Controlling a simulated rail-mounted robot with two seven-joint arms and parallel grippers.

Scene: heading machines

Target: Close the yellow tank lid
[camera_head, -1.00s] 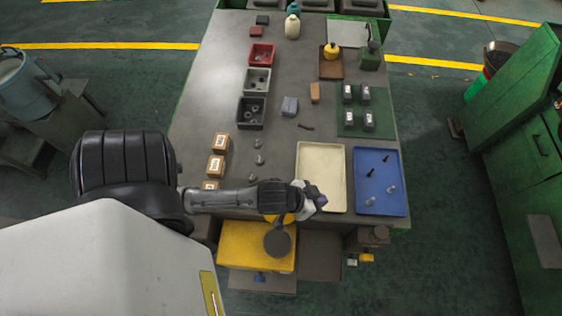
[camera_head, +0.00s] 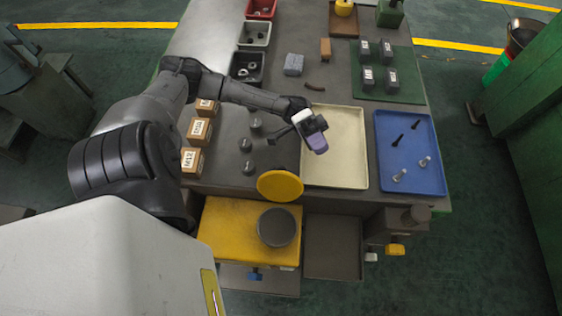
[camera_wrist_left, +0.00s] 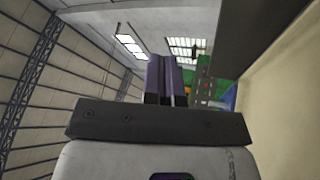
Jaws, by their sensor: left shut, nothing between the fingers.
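The yellow tank (camera_head: 225,224) stands at the table's front edge in the head view. Its round yellow lid (camera_head: 280,185) is open, tilted up at the back of the dark round opening (camera_head: 277,228). My left gripper (camera_head: 318,143) is shut and empty, over the cream tray, beyond and to the right of the lid and apart from it. Its purple fingers (camera_wrist_left: 166,80) show closed together in the left wrist view, where neither tank nor lid shows. My right gripper is not in view.
The cream tray (camera_head: 347,182) lies under the gripper, and a blue tray (camera_head: 436,180) with bolts lies to its right. Labelled boxes (camera_head: 192,161) stand at the left. A dark tray (camera_head: 333,262) is right of the tank. The space directly above the tank's opening is clear.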

